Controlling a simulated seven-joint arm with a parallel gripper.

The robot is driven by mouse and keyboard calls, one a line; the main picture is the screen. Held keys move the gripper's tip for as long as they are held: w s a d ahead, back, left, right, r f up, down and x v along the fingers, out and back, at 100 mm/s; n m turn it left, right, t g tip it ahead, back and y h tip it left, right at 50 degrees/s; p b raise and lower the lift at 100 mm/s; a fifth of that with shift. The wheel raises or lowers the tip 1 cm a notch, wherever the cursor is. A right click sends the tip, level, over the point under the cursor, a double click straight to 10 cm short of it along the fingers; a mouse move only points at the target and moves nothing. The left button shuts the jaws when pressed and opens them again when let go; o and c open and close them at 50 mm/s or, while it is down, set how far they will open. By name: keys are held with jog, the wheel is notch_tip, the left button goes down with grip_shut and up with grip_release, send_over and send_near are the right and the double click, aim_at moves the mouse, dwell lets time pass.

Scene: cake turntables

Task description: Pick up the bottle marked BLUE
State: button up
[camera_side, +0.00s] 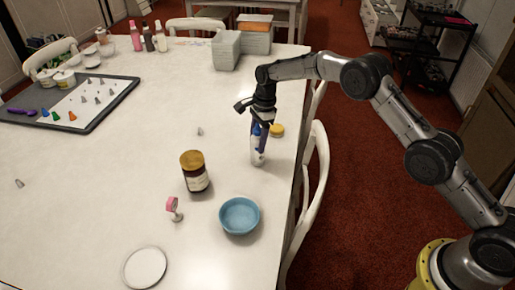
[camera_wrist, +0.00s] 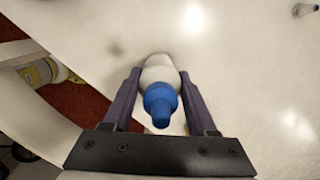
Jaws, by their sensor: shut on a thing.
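A small white bottle with a blue cap stands near the right edge of the white table, and its white lower body (camera_side: 258,158) shows below my gripper (camera_side: 258,128) in the side view. In the wrist view, the blue cap (camera_wrist: 161,103) and white body (camera_wrist: 159,68) sit between the two purple fingers of my gripper (camera_wrist: 158,85). My gripper is shut on this bottle, with a finger on each side. The bottle looks upright and on or very close to the table; I cannot tell which. No BLUE marking is readable.
A yellow-lidded item (camera_side: 277,130) is close by on the right. A brown jar (camera_side: 195,172), blue bowl (camera_side: 239,216), pink-topped item (camera_side: 174,208) and white disc (camera_side: 145,268) stand nearer. A small piping tip (camera_side: 200,131) lies left. Grey bins (camera_side: 227,50) stand behind.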

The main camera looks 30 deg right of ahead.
grip_shut()
jog(key=shift+r, duration=0.15)
